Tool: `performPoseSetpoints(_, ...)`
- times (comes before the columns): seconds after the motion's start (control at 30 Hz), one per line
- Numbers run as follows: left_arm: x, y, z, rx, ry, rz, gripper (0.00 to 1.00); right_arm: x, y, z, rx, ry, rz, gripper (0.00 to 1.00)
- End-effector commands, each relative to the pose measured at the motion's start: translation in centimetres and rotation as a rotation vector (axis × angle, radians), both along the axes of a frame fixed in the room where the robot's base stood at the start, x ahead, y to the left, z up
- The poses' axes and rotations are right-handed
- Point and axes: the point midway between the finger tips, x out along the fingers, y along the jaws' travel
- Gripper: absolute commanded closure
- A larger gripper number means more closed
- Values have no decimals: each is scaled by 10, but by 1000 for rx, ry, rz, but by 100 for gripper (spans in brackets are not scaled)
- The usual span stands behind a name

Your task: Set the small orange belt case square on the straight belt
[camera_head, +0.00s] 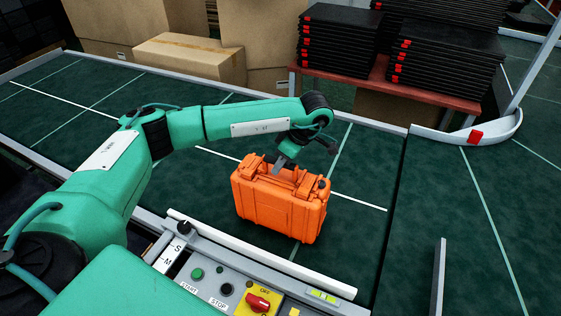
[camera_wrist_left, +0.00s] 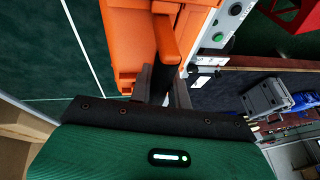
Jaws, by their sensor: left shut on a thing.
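The small orange case (camera_head: 279,200) stands upright on or just above the green straight belt (camera_head: 352,217), near the belt's front edge; I cannot tell whether its base touches the belt. It looks turned at an angle to the belt's white line. My left gripper (camera_head: 283,167) comes down from above and is shut on the case's handle. In the left wrist view the orange case (camera_wrist_left: 130,42) fills the upper middle, with its handle between the fingers (camera_wrist_left: 163,85). The right gripper is not in view.
Cardboard boxes (camera_head: 190,60) and stacks of black trays (camera_head: 445,50) stand behind the belt. The belt left of the case is clear.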

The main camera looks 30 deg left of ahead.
Motion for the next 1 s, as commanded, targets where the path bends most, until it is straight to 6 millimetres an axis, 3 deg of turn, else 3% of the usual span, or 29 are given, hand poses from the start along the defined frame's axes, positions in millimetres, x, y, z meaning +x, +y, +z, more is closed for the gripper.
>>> performPoseSetpoints(0.03,0,0,-2,0,0,0,80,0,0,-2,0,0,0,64)
performPoseSetpoints(0.13,0,0,-1,0,0,0,60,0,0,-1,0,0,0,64)
performPoseSetpoints(0.57,2,-2,5,0,-2,-1,60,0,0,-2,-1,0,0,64)
performPoseSetpoints(1.0,14,-25,62,1,-4,-1,60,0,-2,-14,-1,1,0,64)
